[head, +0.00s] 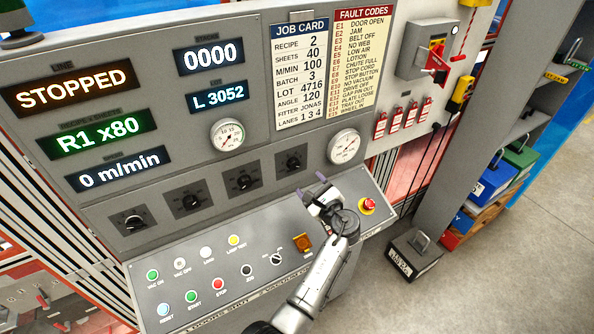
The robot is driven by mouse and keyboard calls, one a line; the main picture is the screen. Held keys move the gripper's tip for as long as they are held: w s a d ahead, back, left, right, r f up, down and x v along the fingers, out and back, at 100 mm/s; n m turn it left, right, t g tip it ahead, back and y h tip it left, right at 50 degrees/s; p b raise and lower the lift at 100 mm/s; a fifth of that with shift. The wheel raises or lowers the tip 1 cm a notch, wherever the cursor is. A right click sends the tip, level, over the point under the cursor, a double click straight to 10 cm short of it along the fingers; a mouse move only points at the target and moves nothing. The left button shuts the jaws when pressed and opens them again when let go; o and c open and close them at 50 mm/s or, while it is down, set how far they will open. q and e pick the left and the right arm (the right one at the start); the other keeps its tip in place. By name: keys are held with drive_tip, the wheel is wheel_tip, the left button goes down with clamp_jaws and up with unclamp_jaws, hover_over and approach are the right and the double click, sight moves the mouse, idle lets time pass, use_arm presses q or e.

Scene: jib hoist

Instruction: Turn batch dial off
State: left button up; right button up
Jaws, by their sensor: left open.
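Several black rotary dials sit in a row on the grey panel: one at the far left (134,221), a second (190,203), a third (243,181) and one at the right end (292,162). Their labels are too small to read, so I cannot tell which is the batch dial. My left gripper (312,184) is open and empty, just below and right of the right-end dial, apart from it in the picture. My right gripper is not in view.
A sloped console below holds several coloured push buttons (192,296), a small selector (277,258) and a red emergency stop (367,205) right of my gripper. Displays above read STOPPED (73,88) and 0 m/min (119,170). A job card (300,75) and gauges (344,146) are higher up.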

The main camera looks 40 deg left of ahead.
sight(295, 167)
use_arm(q)
drive_tip(key=b+x, duration=0.2)
drive_tip(key=x, duration=0.5)
drive_tip(key=shift+w+a+f, duration=0.1)
drive_tip(key=shift+w+a, duration=0.05)
drive_tip(key=shift+a, duration=0.2)
drive_tip(key=shift+w+a+b, duration=0.2)
drive_tip(key=shift+a+b, duration=0.2)
drive_tip(key=shift+a, duration=0.05)
